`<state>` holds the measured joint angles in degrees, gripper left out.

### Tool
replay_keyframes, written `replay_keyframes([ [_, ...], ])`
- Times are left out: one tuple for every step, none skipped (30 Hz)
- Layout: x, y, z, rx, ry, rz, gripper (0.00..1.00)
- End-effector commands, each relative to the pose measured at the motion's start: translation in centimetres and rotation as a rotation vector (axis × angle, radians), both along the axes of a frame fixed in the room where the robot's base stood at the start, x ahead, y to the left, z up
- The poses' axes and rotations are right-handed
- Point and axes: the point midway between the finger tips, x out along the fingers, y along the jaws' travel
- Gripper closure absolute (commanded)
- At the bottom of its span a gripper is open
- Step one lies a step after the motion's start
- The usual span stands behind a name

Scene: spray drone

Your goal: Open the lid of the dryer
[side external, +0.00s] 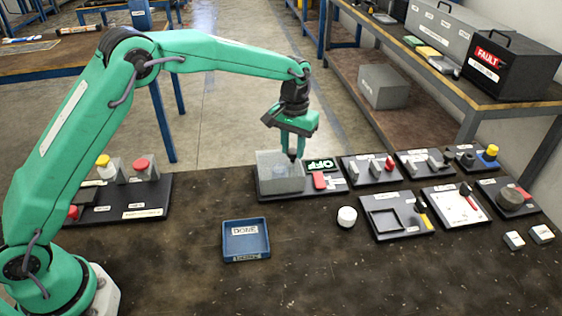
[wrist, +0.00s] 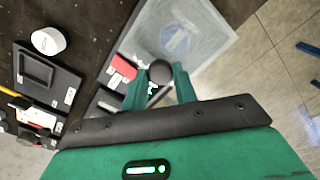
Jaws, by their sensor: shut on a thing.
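The dryer is a pale, see-through box (side external: 276,183) on a dark base, with an OFF sign (side external: 320,165) and a red switch (side external: 319,181) to its right. Its clear lid (wrist: 205,38) fills the top of the wrist view, with a blurred bluish round shape under it. My gripper (side external: 292,156) points down at the dryer's right part. Its fingers are shut on a dark round knob (wrist: 160,72) at the lid's edge. The side view does not show clearly whether the lid is raised.
A blue DONE tray (side external: 246,241) and a white round jar (side external: 347,217) stand in front. Several dark stations with small parts line the right, including a grey tray (side external: 402,232). Another station (side external: 118,208) lies left, near my arm. The front table is mostly clear.

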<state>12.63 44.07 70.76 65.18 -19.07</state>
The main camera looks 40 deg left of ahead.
Motion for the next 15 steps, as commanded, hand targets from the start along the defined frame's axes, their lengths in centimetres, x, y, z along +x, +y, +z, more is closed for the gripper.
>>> replay_keyframes([
  [-0.1, 0.2, 0.1, 0.000, 0.000, 0.001, 1.00],
  [-0.2, 0.3, 0.1, 0.000, 0.000, 0.001, 1.00],
  [-0.4, 0.5, 0.1, 0.000, -0.001, 0.002, 1.00],
  [-0.6, 0.7, 0.1, 0.000, 0.000, 0.002, 1.00],
  [-0.8, 0.9, 0.1, 0.000, 0.000, 0.003, 1.00],
  [-1.0, 1.2, 0.1, 0.000, 0.000, 0.003, 1.00],
  [-1.3, 1.5, 0.1, 0.000, 0.000, 0.002, 1.00],
  [-1.5, 1.7, 0.1, 0.000, 0.000, 0.002, 1.00],
  [-1.8, 2.0, 0.1, 0.000, -0.001, 0.001, 1.00],
  [-2.1, 2.3, 0.2, 0.000, -0.001, 0.001, 1.00],
  [-2.3, 2.5, 0.1, 0.000, 0.001, 0.002, 1.00],
  [-2.6, 2.8, 0.2, 0.000, -0.001, 0.002, 1.00],
  [-2.9, 3.1, 0.2, 0.000, -0.001, 0.003, 1.00],
  [-3.1, 3.4, 0.2, 0.000, -0.001, 0.003, 1.00],
  [-3.5, 3.7, 0.1, 0.000, 0.000, 0.003, 1.00],
])
